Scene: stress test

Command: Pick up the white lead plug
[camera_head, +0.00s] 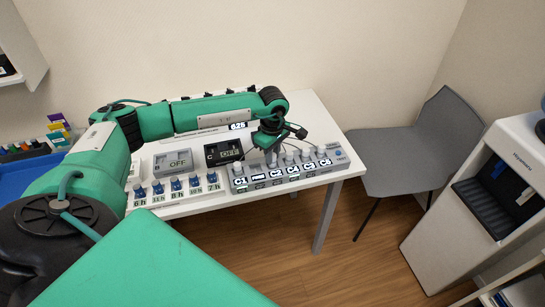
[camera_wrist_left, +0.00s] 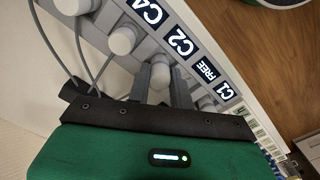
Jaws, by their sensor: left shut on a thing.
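The labelled grey socket panel (camera_head: 290,178) lies at the table's front right, with a row of white lead plugs (camera_head: 305,156) and thin grey leads. My left gripper (camera_head: 268,150) reaches down over its left part. In the left wrist view, my left gripper (camera_wrist_left: 162,82) is shut on a white lead plug (camera_wrist_left: 157,58), in line with the C2 label. The gripper body hides the plug's lower part, so I cannot tell whether it is still seated. Another white plug (camera_wrist_left: 122,40) stands close beside it at C4. My right gripper is not in view.
A grey chair (camera_head: 420,150) and a water dispenser (camera_head: 490,200) stand to the right. Neighbouring leads run close to my left gripper.

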